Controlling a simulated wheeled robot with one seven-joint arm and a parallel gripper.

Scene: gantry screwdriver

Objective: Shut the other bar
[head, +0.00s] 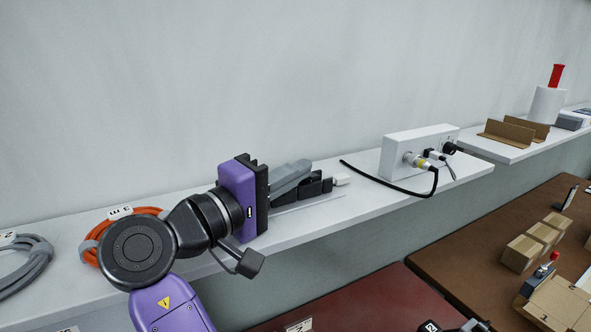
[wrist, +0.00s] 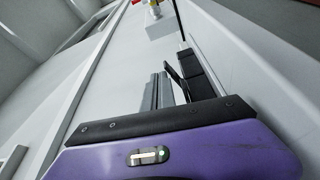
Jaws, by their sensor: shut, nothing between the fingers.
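My gripper (head: 318,182) reaches along the white shelf from the left. Its fingers are shut and hold nothing; they also show in the wrist view (wrist: 172,76). A white box (head: 418,146) stands on the shelf to the right, beyond the fingertips and apart from them. Its front carries a metal and yellow plug (head: 418,163), a white plug (head: 434,154) and a black plug (head: 452,148). Part of the box also shows at the top of the wrist view (wrist: 158,28). Any bars on the plugs are too small to make out, so I cannot tell which are open or shut.
A black cable (head: 388,183) loops over the shelf (head: 330,222) between my gripper and the box. Orange (head: 92,240) and grey (head: 32,262) cable coils lie at the left. Brown card trays (head: 512,131) and a white cylinder (head: 546,104) stand far right. The wall closes the back.

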